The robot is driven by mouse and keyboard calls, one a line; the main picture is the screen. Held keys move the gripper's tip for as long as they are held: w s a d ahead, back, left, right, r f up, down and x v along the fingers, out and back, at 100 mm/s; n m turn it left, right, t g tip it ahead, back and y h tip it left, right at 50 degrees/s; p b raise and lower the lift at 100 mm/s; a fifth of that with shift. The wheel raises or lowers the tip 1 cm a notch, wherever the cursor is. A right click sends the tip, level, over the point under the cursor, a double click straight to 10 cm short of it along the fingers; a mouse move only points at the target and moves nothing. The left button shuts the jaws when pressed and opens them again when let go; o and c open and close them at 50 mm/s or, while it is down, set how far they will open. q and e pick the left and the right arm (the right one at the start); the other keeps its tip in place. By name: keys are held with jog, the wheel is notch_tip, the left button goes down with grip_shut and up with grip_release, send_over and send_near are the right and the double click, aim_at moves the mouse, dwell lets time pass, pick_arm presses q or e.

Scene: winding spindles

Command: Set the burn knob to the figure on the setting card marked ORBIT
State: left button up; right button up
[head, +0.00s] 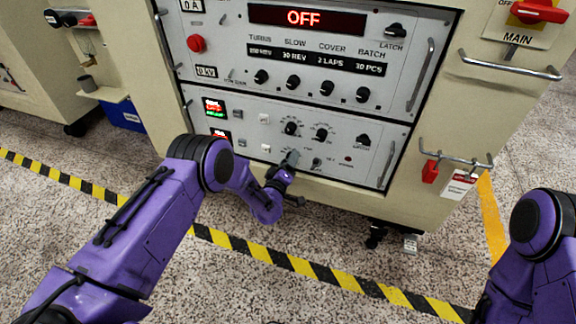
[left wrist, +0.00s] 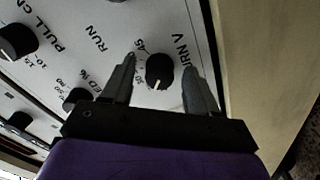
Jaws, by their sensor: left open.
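The black burn knob (left wrist: 159,71) shows in the left wrist view beside lettering that reads "URN V", partly cut off. A white pointer mark is on its lower side. My left gripper (left wrist: 160,78) is open, with one finger on each side of the knob in that picture; I cannot tell whether they touch it. In the head view the left gripper (head: 290,160) is at the lower panel (head: 255,132); I cannot single out the burn knob there. My right gripper is out of view. No card reading ORBIT can be made out.
More knobs (left wrist: 18,41) surround the burn knob. A red-and-white tag (head: 459,184) hangs from hooks at right. A striped floor line (head: 280,258) runs before the cabinet.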

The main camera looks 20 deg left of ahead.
pick_arm(q)
jog(key=shift+c, duration=0.2)
jog(key=c, duration=1)
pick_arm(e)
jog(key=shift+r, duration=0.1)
pick_arm(q)
jog(key=shift+s+m+p, duration=0.1)
jog(key=shift+m+p, duration=0.3)
jog(key=shift+m, duration=2.4)
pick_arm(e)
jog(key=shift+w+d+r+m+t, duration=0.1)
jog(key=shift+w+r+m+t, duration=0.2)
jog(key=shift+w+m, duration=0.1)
pick_arm(q)
jog(key=o, duration=1)
